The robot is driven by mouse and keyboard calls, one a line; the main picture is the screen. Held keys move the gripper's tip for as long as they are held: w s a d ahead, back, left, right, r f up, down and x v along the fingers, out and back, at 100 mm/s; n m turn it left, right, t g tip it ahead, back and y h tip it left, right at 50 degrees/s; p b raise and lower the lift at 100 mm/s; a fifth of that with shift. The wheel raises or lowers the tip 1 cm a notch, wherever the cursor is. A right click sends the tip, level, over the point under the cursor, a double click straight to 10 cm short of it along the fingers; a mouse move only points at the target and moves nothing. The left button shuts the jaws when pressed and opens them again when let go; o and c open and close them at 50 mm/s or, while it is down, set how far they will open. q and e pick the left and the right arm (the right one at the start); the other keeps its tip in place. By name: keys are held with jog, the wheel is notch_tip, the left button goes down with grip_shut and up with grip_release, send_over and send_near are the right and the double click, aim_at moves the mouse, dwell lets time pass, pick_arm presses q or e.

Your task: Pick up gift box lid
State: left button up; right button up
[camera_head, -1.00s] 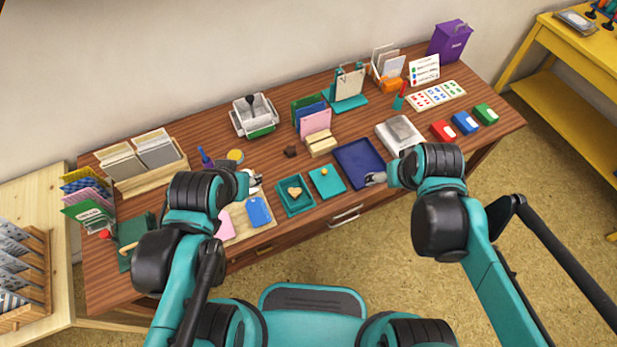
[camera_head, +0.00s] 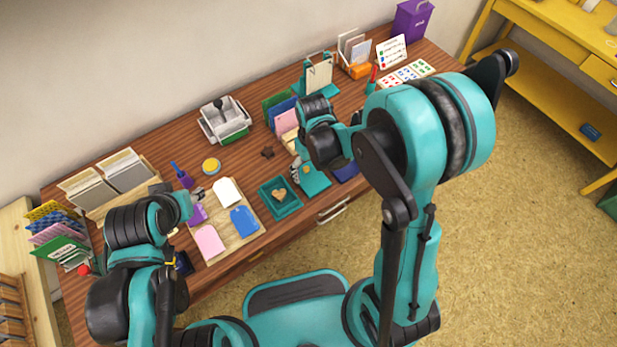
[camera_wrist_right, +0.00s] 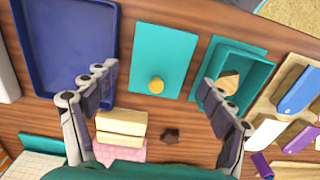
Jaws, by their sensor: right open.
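The gift box lid is a flat teal square (camera_head: 314,183) with a small round wooden knob, lying on the wooden table. In the right wrist view the lid (camera_wrist_right: 172,48) shows nearly whole, beyond and between my fingers. My right gripper (camera_head: 296,170) is open and empty, above the table at the lid's left edge in the head view; its fingers (camera_wrist_right: 160,88) spread either side of the knob in the wrist picture. The open teal gift box (camera_head: 268,204), with a heart-shaped wooden piece (camera_head: 279,195) inside, stands beside the lid. My left gripper (camera_head: 197,195) is by the tag board, its jaws unclear.
A dark blue tray (camera_wrist_right: 68,95) lies beside the lid. A wooden block (camera_wrist_right: 122,124) and a small brown star-shaped piece (camera_wrist_right: 171,135) lie close by. A board with coloured tags (camera_head: 232,240) is left of the box. A card rack (camera_head: 287,115) stands behind.

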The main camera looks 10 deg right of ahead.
aim_at(311, 179)
notch_tip(311, 179, down, 5)
jog(key=shift+a+r+b, duration=0.1)
jog(key=shift+b, duration=1.1)
jog(key=shift+c, duration=0.9)
jog(key=c, duration=0.5)
jog(key=shift+c, duration=0.2)
jog(key=shift+r, duration=0.15)
